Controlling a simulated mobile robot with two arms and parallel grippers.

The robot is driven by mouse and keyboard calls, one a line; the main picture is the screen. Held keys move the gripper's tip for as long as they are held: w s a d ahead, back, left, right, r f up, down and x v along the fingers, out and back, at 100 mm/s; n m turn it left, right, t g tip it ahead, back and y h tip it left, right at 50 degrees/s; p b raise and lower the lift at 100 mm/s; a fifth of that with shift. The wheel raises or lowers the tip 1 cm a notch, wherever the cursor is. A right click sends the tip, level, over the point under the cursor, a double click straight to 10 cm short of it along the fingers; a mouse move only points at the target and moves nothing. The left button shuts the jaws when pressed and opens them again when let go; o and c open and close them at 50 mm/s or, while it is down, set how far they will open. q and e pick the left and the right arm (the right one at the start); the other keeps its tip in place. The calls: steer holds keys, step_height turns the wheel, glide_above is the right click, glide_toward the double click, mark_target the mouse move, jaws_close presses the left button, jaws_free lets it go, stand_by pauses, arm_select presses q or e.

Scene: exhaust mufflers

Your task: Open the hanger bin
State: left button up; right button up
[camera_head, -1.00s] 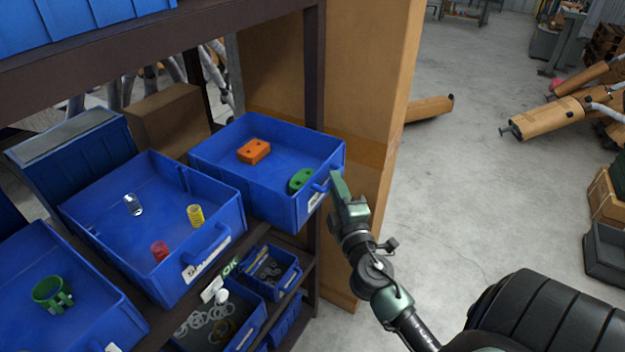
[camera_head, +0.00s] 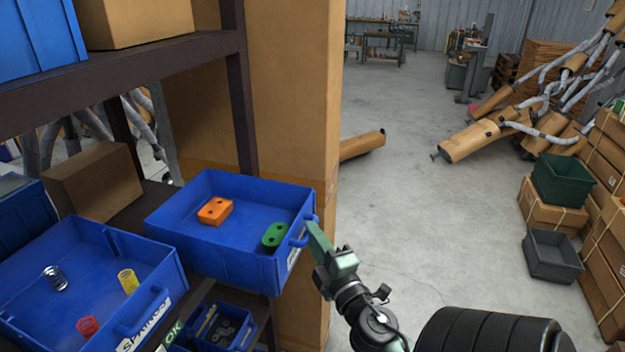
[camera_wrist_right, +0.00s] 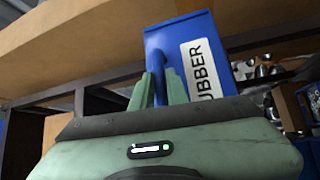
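The hanger bin is a blue open-topped bin (camera_head: 190,250) on the shelf, with an orange block-shaped hanger (camera_head: 215,211) and a green one (camera_head: 276,235) inside. It juts out past the front of the bin beside it. My right gripper (camera_head: 311,229) is at its front handle. In the right wrist view, my right gripper's fingers (camera_wrist_right: 163,88) stand close together at the blue front (camera_wrist_right: 165,50), beside a white label reading "UBBER". The fingers look shut on the handle, which they mostly hide. My left gripper is not in view.
A blue springs bin (camera_head: 45,325) stands to the left, with smaller bins (camera_head: 222,330) below. A dark shelf post (camera_head: 238,100) and tall cardboard (camera_head: 290,100) stand behind the hanger bin. The floor (camera_head: 420,220) to the right is clear up to a grey crate (camera_head: 552,257).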

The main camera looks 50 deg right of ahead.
steer(key=o, duration=0.4)
steer(key=shift+c, duration=0.2)
steer(key=shift+s+a+f, duration=0.1)
steer(key=r+b+v, duration=0.1)
steer(key=b+v, duration=0.3)
steer(key=v, duration=0.3)
steer(key=shift+s+f, duration=0.25)
steer(key=shift+f, duration=0.25)
steer(key=shift+a, duration=0.1)
